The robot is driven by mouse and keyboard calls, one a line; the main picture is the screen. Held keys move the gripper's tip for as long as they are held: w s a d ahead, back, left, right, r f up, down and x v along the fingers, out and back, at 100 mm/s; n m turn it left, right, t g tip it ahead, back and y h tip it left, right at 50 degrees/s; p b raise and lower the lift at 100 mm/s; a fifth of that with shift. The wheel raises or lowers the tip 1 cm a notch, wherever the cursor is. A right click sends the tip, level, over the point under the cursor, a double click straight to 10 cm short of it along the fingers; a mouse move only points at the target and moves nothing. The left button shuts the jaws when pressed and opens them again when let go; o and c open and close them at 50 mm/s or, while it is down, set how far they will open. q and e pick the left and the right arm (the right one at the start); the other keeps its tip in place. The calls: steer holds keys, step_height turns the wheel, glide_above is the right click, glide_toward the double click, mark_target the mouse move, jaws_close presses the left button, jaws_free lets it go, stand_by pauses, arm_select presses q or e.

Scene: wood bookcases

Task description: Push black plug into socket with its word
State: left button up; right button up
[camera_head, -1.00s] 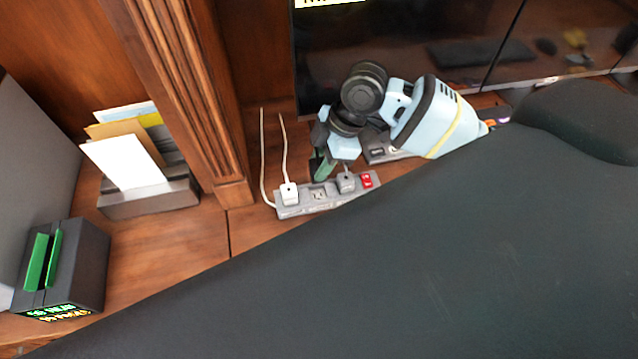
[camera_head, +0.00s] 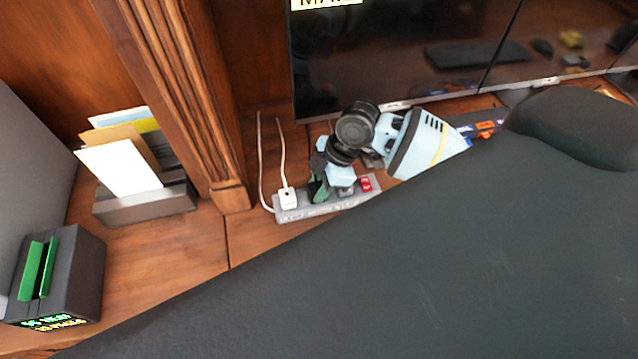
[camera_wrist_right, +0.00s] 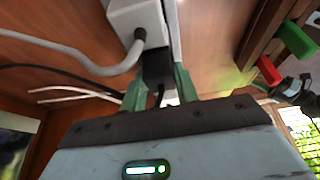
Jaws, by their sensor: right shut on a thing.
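The grey power strip (camera_head: 292,215) lies on the wooden surface, with small words along its front edge that I cannot read. My right gripper (camera_head: 318,190) is over the strip, just right of the white plug (camera_head: 288,198), and covers the sockets there. In the right wrist view its green fingers (camera_wrist_right: 160,88) are shut on the black plug (camera_wrist_right: 157,68), whose cord hangs between them. The plug's prong end is hidden, so I cannot tell whether it is in a socket. My left gripper is not in view.
A red switch (camera_head: 366,184) is at the strip's right end. A wooden pillar (camera_head: 185,95) and a letter holder (camera_head: 145,205) stand left. A dark box with green slabs (camera_head: 80,265) is at lower left. A dark screen (camera_head: 400,50) stands behind. A large dark surface fills the foreground.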

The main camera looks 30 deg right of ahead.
steer(key=shift+f, duration=0.15)
steer(key=o, duration=1)
steer(key=shift+c, duration=0.2)
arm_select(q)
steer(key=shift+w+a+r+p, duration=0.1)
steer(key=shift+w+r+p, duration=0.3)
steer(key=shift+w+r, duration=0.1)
arm_select(e)
steer(key=v, duration=1.2)
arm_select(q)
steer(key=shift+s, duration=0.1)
